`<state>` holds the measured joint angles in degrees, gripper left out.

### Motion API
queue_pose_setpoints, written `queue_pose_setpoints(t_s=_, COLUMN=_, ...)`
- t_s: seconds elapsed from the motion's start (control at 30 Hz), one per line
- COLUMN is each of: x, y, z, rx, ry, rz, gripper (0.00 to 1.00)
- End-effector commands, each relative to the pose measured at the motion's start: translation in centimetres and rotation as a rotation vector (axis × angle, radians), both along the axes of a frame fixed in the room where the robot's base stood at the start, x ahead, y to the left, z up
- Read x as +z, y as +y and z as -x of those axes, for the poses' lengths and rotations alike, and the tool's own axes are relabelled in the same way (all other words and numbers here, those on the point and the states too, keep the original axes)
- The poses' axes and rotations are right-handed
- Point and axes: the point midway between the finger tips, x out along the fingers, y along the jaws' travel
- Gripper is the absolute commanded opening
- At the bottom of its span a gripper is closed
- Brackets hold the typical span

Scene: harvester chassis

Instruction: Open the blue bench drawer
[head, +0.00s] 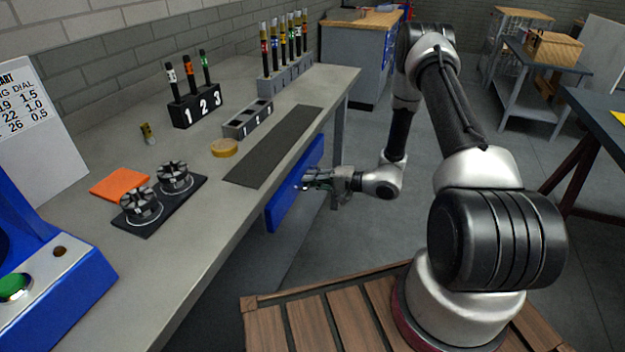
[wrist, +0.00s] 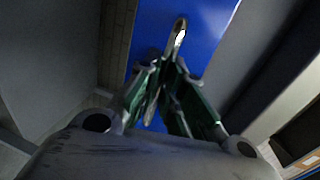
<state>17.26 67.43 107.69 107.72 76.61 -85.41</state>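The blue drawer (head: 283,207) is under the front edge of the grey bench. Its front sits close beneath the bench edge, and I see no open gap above it. In the wrist view the blue drawer front (wrist: 205,30) fills the upper middle, with a metal bar handle (wrist: 180,32) on it. My gripper (head: 303,186) is at the drawer front, low beside the bench. In the wrist view my gripper's green-sided fingers (wrist: 166,66) converge on either side of the handle and appear closed on it. They hide part of the handle.
The bench top (head: 225,215) carries a black mat (head: 275,145), a grey block (head: 247,120), numbered black holder (head: 197,106), yellow disc (head: 224,147) and two chucks on a black plate (head: 160,207). A blue machine (head: 60,290) stands front left. The floor right of the drawer is clear apart from my arm.

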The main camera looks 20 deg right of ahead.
Motion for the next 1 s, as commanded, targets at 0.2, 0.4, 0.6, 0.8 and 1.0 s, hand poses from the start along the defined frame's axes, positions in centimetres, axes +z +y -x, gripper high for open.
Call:
queue_pose_setpoints(t_s=0.2, x=0.0, y=0.0, z=0.0, rx=0.0, ry=0.001, rz=0.001, gripper=0.0)
queue_pose_setpoints(t_s=0.4, x=0.0, y=-1.0, z=0.6, rx=-0.003, ry=0.002, rz=0.001, gripper=0.0)
queue_pose_setpoints(t_s=0.6, x=-0.1, y=-3.8, z=2.6, rx=-0.006, ry=0.003, rz=0.001, gripper=0.0)
queue_pose_setpoints(t_s=0.8, x=0.0, y=-8.1, z=5.7, rx=-0.007, ry=0.002, rz=0.0, gripper=0.0)
queue_pose_setpoints(t_s=1.0, x=0.0, y=-12.6, z=9.0, rx=-0.007, ry=0.001, rz=0.0, gripper=0.0)
